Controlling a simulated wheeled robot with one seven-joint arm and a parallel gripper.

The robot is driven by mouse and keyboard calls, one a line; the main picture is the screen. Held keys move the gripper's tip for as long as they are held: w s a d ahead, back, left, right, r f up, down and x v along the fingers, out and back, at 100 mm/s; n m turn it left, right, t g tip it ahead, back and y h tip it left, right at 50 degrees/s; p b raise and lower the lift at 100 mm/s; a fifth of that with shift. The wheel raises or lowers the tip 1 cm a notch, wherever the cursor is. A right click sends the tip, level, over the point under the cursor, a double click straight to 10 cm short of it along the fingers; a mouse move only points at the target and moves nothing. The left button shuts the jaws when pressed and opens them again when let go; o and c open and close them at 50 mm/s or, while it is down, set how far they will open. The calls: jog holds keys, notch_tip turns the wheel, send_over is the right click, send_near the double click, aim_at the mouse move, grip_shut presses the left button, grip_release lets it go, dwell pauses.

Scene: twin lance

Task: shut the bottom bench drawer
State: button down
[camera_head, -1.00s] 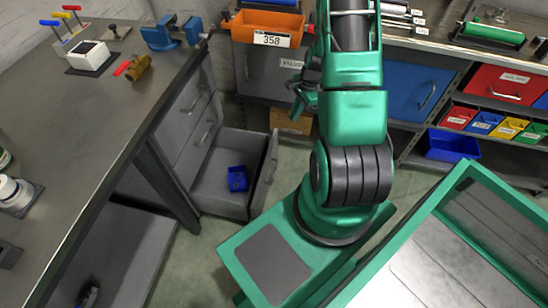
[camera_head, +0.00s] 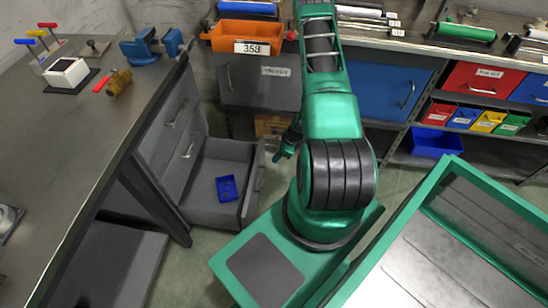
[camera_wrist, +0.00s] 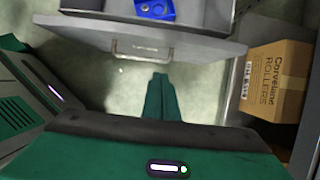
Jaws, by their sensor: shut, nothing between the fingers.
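The bottom bench drawer (camera_head: 208,209) is pulled out from the grey bench on the left, with a small blue bin (camera_head: 228,187) inside. In the wrist view its front panel (camera_wrist: 200,46) and bar handle (camera_wrist: 136,55) cross the top of the picture, and the blue bin (camera_wrist: 155,9) shows behind the panel. My gripper (camera_wrist: 160,76) is shut and empty, its green fingers pointing at the drawer front, apart from the handle in the picture. In the head view my gripper (camera_head: 287,146) is partly hidden by my arm, just right of the open drawer.
A cardboard box (camera_wrist: 272,88) stands right of the drawer front in the wrist view. Two drawers (camera_head: 177,125) above are shut. A vise (camera_head: 150,48) sits on the bench top. Shelving with coloured bins (camera_head: 462,116) stands at the back right. Some floor shows before the drawer.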

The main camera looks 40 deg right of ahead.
jog(key=w+a+f, duration=0.1)
jog(key=f, duration=0.1)
jog(key=w+a+f, duration=0.1)
jog(key=w+f, duration=0.1)
jog(key=w+a+f, duration=0.1)
jog(key=f, duration=0.1)
jog(key=shift+w+a+f, duration=0.15)
jog(key=shift+a, duration=0.05)
jog(key=shift+w+a, duration=0.3)
jog(key=shift+w, duration=0.1)
